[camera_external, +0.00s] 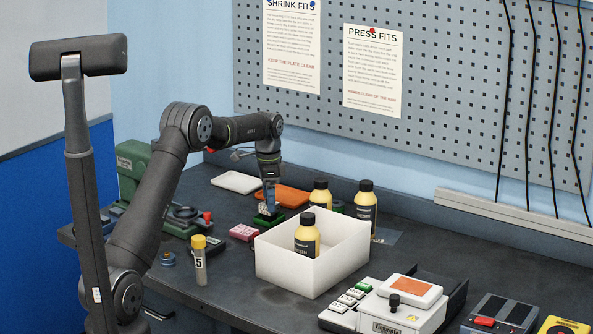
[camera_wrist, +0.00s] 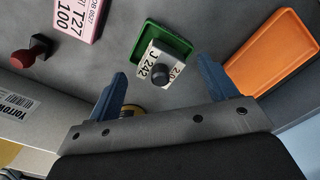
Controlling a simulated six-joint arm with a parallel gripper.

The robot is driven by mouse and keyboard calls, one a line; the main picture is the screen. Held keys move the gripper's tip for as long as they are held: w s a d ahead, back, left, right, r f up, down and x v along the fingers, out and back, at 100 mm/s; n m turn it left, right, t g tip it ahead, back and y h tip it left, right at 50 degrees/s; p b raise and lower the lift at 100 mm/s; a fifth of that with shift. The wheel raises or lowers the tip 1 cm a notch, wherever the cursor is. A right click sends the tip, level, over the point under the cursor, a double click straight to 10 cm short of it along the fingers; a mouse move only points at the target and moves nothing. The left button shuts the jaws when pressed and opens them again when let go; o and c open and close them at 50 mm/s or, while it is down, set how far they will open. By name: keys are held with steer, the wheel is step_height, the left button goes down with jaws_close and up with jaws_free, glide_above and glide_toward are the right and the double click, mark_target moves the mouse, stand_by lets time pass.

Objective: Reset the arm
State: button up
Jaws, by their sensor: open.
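My gripper (camera_external: 268,208) points down over the back middle of the bench. In the wrist view its two blue fingers (camera_wrist: 161,69) stand well apart. A pale block with a dark round knob and the marking "J 242" (camera_wrist: 152,57) sits on a small green tray (camera_wrist: 178,38) ahead of the fingers. Nothing is visibly gripped. In the external view the green tray (camera_external: 268,221) lies right under my gripper, which hides most of the block. I cannot tell the exact gap between fingertips and block.
A white open box (camera_external: 285,262) holding a yellow bottle (camera_external: 306,243) stands close in front. Two more bottles (camera_external: 320,193) (camera_external: 366,200) stand behind it. An orange tray (camera_external: 293,198), a pink block (camera_external: 243,232) and a yellow-capped vial (camera_external: 199,265) are nearby. A pegboard wall (camera_external: 440,120) rises behind.

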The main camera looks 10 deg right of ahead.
step_height(320, 180, down, 4)
steer(key=shift+r, duration=2.3)
steer(key=shift+f, duration=0.1)
